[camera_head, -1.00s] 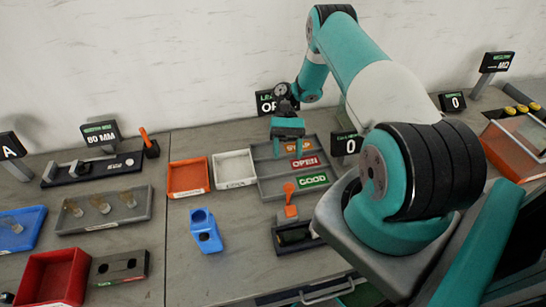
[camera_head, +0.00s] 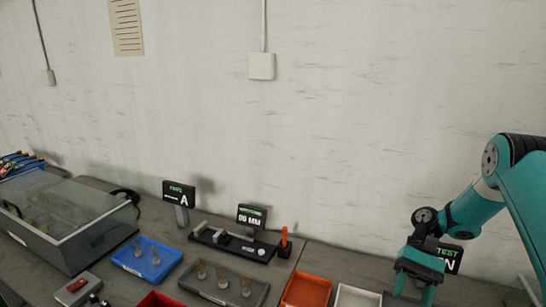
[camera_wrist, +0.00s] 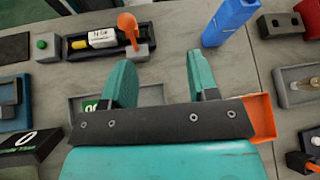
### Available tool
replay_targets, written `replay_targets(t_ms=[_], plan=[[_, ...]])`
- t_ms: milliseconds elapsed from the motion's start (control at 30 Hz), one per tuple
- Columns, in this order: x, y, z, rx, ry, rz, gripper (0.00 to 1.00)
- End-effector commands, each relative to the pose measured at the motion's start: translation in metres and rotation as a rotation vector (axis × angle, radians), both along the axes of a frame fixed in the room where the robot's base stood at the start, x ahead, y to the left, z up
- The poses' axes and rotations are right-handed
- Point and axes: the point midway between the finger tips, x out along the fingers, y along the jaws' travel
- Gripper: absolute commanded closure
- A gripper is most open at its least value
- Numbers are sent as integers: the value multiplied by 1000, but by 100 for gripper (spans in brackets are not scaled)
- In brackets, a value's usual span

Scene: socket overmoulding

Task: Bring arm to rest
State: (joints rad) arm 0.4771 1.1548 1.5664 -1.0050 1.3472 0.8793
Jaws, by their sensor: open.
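My gripper (camera_head: 416,284) shows at the lower right of the head view, fingers pointing down, above the bench near the white tray. In the wrist view my gripper (camera_wrist: 158,82) has its two teal fingers spread apart, with nothing between them. Below it in the wrist view lies a grey sorting tray (camera_wrist: 152,95), partly hidden by the gripper, with a green label showing. My arm reaches in from the right edge of the head view.
The orange tray (camera_head: 306,291) and white tray (camera_head: 357,297) lie left of my gripper. Farther left are a gauge (camera_head: 232,242), a grey tray with fittings (camera_head: 222,284), a blue tray (camera_head: 147,258) and a large clear-lidded bin (camera_head: 68,222). A blue block (camera_wrist: 230,22) stands in the wrist view.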

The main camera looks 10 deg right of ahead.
Motion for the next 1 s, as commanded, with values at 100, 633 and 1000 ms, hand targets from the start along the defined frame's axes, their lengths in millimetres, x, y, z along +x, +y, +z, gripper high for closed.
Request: replay_targets(t_ms=[100,633,1000], plan=[[11,43,41,-3,-159,83,46],[-98,196,150,76,-920,552,46],[-168,211,151,131,-1230,768,46]])
